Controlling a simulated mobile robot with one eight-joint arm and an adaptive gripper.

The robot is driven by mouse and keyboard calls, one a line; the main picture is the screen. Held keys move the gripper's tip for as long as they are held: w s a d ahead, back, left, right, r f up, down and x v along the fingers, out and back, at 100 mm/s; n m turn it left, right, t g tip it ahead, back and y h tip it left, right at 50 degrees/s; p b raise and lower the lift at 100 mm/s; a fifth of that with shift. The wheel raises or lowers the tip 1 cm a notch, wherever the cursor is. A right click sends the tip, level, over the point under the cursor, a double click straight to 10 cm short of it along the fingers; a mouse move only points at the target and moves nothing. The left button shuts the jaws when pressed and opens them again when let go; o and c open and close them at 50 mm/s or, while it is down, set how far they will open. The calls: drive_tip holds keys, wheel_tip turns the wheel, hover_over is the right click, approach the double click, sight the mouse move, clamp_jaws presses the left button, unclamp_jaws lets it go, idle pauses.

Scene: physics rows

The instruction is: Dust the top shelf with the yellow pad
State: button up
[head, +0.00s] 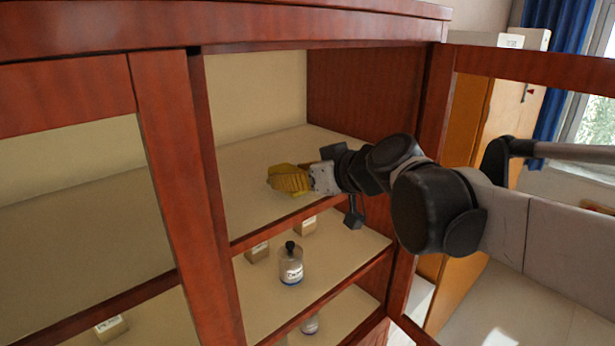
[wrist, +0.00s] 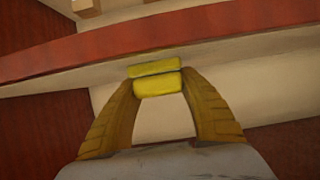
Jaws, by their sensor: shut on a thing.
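My gripper (head: 275,180) reaches into the open cabinet from the right, just above the top shelf (head: 245,200). In the wrist view its two yellow-brown fingers (wrist: 157,92) are shut on the yellow pad (wrist: 157,82). The pad sits between the fingertips, with the pale shelf behind it. In the head view the pad is hard to tell apart from the yellowish fingers. I cannot tell whether the pad touches the shelf. No other object shows on the visible part of the top shelf.
The shelf below holds a labelled jar (head: 291,264) with a black knob and small boxes (head: 257,252). The cabinet's wooden upright (head: 185,190) stands left of my gripper. An open door frame (head: 535,72) is at the right, beside my arm. A red-brown shelf edge (wrist: 60,66) crosses the wrist view.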

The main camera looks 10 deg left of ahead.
drive_tip(key=shift+w+d+r, duration=0.1)
drive_tip(key=shift+w+d, duration=0.55)
drive_tip(key=shift+w, duration=0.15)
drive_tip(key=shift+w+d, duration=0.6)
drive_tip(key=shift+w, duration=0.2)
drive_tip(key=shift+w+d+b, duration=0.25)
drive_tip(key=shift+w+d, duration=1.7)
drive_tip(key=shift+w, duration=0.3)
drive_tip(key=shift+w+d+b, duration=0.2)
drive_tip(key=shift+w+d, duration=1.7)
drive_tip(key=shift+w, duration=0.3)
drive_tip(key=shift+s+a, duration=0.75)
drive_tip(key=shift+s, duration=0.15)
drive_tip(key=shift+s+a, duration=0.7)
drive_tip(key=shift+s, duration=0.2)
drive_tip(key=shift+s+a, duration=1.2)
drive_tip(key=shift+s, duration=0.05)
drive_tip(key=shift+s+a, duration=0.65)
drive_tip(key=shift+s, duration=0.15)
drive_tip(key=shift+s+a, duration=0.6)
drive_tip(key=shift+s, duration=0.2)
